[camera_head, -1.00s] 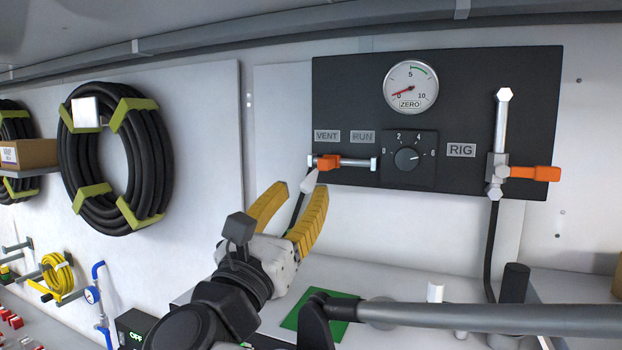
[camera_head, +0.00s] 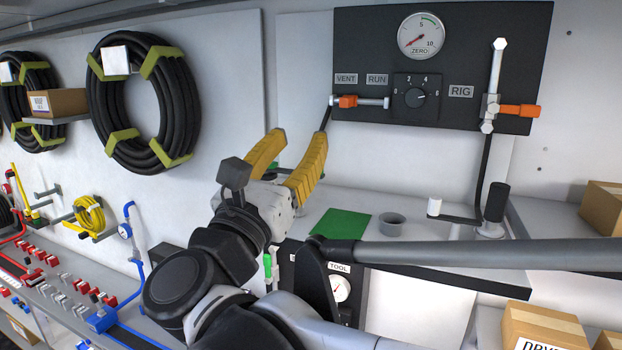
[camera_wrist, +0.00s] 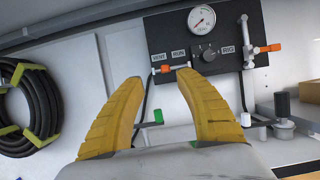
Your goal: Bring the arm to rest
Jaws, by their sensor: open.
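My gripper (camera_head: 290,152) is in the middle of the head view, with its two yellow fingers apart and nothing between them. It is in the air, in front of the white wall and to the lower left of the black panel (camera_head: 450,75). In the wrist view my gripper (camera_wrist: 158,85) also shows open and empty, with the panel (camera_wrist: 222,45) beyond the fingertips. The orange-handled vent/run valve (camera_head: 348,101) is on the panel's lower left. The fingers look apart from it, though the depth is hard to tell.
Coiled black hoses (camera_head: 120,100) hang on the left wall. Cardboard boxes (camera_head: 543,328) stand at the lower right. A red and blue manifold (camera_head: 60,285) is at the lower left.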

